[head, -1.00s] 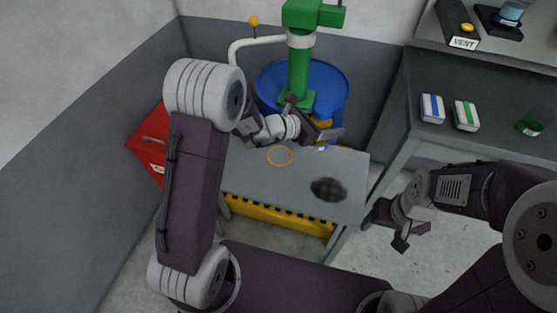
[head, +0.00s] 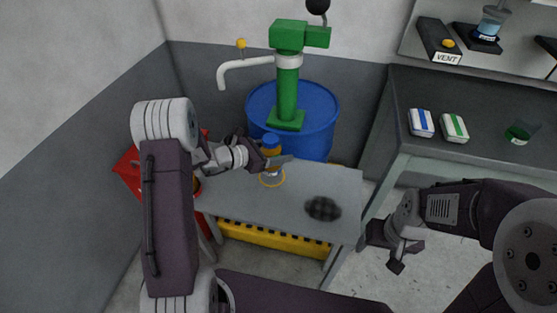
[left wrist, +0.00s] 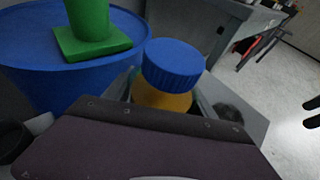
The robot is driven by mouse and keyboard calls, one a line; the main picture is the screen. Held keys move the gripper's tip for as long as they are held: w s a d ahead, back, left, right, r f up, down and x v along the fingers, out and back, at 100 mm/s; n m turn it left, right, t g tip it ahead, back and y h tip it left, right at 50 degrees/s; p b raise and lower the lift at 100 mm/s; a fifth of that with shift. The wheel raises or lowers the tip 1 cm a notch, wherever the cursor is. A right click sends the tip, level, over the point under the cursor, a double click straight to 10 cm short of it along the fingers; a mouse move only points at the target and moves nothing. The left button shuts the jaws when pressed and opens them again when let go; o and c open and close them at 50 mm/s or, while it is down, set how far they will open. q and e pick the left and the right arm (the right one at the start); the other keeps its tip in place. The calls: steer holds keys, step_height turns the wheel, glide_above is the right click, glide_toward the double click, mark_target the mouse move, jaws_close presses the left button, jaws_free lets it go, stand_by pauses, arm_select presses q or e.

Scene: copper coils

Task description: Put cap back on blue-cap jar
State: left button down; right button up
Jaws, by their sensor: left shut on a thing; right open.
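The jar (head: 272,152) has an amber body and a blue cap (head: 271,141) on top, and stands upright at the yellow ring (head: 272,184) on the small grey table. My left gripper (head: 274,161) is shut on the jar's body. In the left wrist view the blue cap (left wrist: 173,64) sits on the amber jar (left wrist: 162,98), whose lower part is hidden by my gripper. I cannot tell whether the jar's base touches the table. My right gripper (head: 384,250) is open and empty, right of the small table.
The small grey table (head: 235,200) also bears a dark round patch (head: 323,208). Behind it stand a blue drum (head: 320,120) and green pump (head: 288,90). A bench (head: 450,95) at right holds blue-striped and green-striped boxes and a green beaker. A red box (head: 127,172) is at left.

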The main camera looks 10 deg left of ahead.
arm_select(q)
step_height(320, 180, down, 4)
steer(key=shift+f+b, duration=0.1)
steer(key=shift+b, duration=0.7)
steer(key=shift+c, duration=1.5)
jaws_free()
